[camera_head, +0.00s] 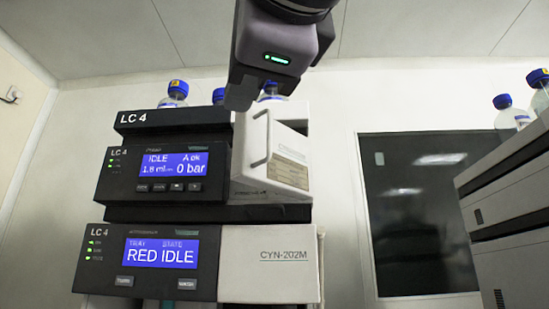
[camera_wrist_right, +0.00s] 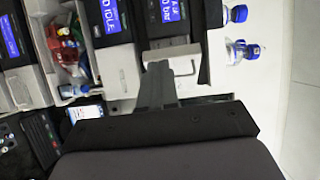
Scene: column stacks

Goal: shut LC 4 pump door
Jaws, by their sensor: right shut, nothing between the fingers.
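The LC 4 pump module (camera_head: 112,170) has a blue display reading IDLE and 0 bar. Its white door (camera_head: 290,180), with a bar handle and a label, is at the right of the display. The door appears to stand at an angle to the module front, partly open. My right gripper (camera_head: 240,95) comes down from the top, shut and empty, in front of the upper left of the door area. Its shut fingers (camera_wrist_right: 158,80) also show in the right wrist view, close to a pale panel. I cannot tell whether they touch it. My left gripper is not in view.
Below the pump is another LC 4 module (camera_head: 160,253) reading RED IDLE, with a white CYN-202M panel (camera_head: 270,278). Blue-capped bottles (camera_head: 175,92) stand on top of the stack. Another instrument stack (camera_head: 515,210) is at the right. A dark window panel (camera_head: 415,220) is behind.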

